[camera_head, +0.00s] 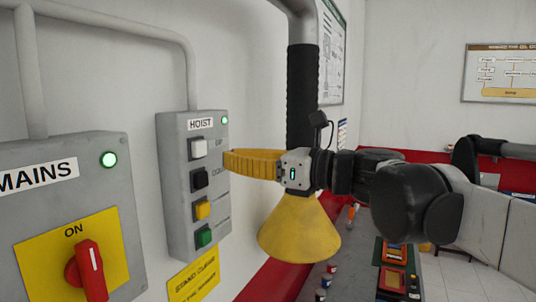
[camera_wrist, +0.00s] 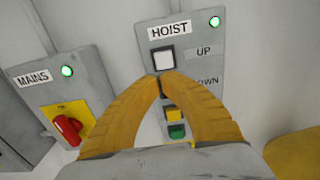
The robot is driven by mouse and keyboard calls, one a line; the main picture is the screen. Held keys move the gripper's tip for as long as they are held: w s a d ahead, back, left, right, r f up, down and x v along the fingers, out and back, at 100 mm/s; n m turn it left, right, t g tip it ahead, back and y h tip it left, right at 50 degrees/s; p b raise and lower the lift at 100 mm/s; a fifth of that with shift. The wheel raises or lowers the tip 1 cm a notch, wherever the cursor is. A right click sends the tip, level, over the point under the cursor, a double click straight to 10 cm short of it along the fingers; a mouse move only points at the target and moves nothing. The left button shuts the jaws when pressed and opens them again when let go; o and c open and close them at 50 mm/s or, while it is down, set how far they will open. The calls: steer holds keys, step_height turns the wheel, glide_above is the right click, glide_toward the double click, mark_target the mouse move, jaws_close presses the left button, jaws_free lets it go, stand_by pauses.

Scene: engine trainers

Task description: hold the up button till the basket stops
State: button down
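The grey hoist box (camera_head: 184,222) is on the wall, its green lamp lit. Its top button, beside the UP label, is the white up button (camera_head: 198,148); it also shows in the wrist view (camera_wrist: 164,58). My gripper (camera_head: 227,162) has yellow fingers with their tips together and nothing between them. In the wrist view the tips (camera_wrist: 166,76) appear just below the white button and cover most of the black down button (camera_head: 200,179). In the head view the tips are right of the buttons, seemingly short of them. I cannot make out the basket.
The mains box (camera_head: 120,160) is at the left, its red knob (camera_head: 88,272) at ON and its green lamp lit. Yellow (camera_head: 202,209) and green (camera_head: 203,237) buttons are lower on the hoist box. A yellow cone-shaped hood (camera_head: 300,232) hangs behind my gripper.

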mark_target(200, 154)
steer(key=p+x, duration=0.1)
steer(key=x, duration=0.5)
steer(key=shift+w+a+p, duration=0.2)
steer(key=shift+a+p, duration=0.1)
steer(key=shift+p, duration=0.05)
